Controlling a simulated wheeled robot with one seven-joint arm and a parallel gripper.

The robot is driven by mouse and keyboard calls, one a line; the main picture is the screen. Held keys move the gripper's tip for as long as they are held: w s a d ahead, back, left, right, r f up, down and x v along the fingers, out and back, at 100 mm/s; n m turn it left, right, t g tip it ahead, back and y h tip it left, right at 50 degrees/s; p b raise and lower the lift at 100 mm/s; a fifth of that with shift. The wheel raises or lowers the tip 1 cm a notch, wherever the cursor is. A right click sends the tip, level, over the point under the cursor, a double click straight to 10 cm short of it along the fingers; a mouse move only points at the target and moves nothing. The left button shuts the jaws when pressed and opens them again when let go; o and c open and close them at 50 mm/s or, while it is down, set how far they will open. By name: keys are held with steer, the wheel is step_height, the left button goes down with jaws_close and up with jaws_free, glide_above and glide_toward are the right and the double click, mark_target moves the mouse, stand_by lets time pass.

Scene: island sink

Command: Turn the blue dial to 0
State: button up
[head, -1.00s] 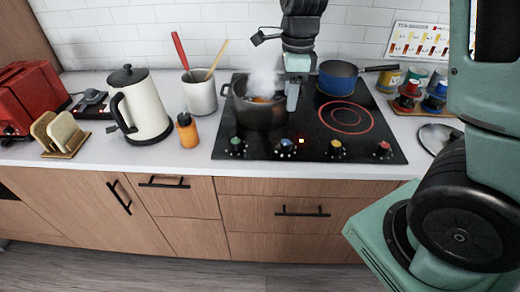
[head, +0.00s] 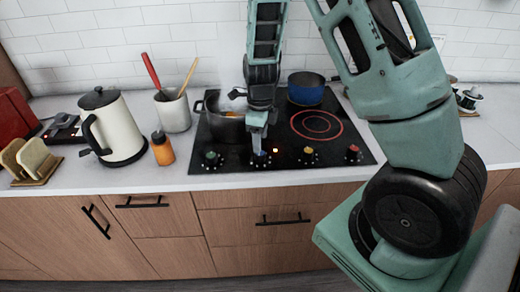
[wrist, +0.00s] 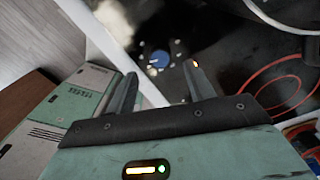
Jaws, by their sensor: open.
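The blue dial (wrist: 158,60) is on the front strip of the black cooktop (head: 345,140). In the wrist view it lies beyond and roughly between my two fingertips. In the head view the blue dial (head: 262,158) is partly covered by my gripper. My gripper (head: 259,145) points down over the dial, its fingers spread and empty. It also shows in the wrist view (wrist: 160,78), apart from the dial as far as I can tell. The dial's setting cannot be read.
A green dial (head: 211,158) is left; yellow (head: 308,154) and red (head: 353,153) dials are right. A lit orange indicator (head: 275,150) is beside the blue dial. A dark pot (head: 222,128) stands behind it, a blue pan (head: 306,88) further right. A kettle (head: 118,125) stands left.

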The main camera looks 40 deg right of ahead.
mark_target(260, 156)
step_height(260, 156, down, 5)
steer(key=shift+f, duration=0.1)
stand_by(0.3)
steer(key=c, duration=1)
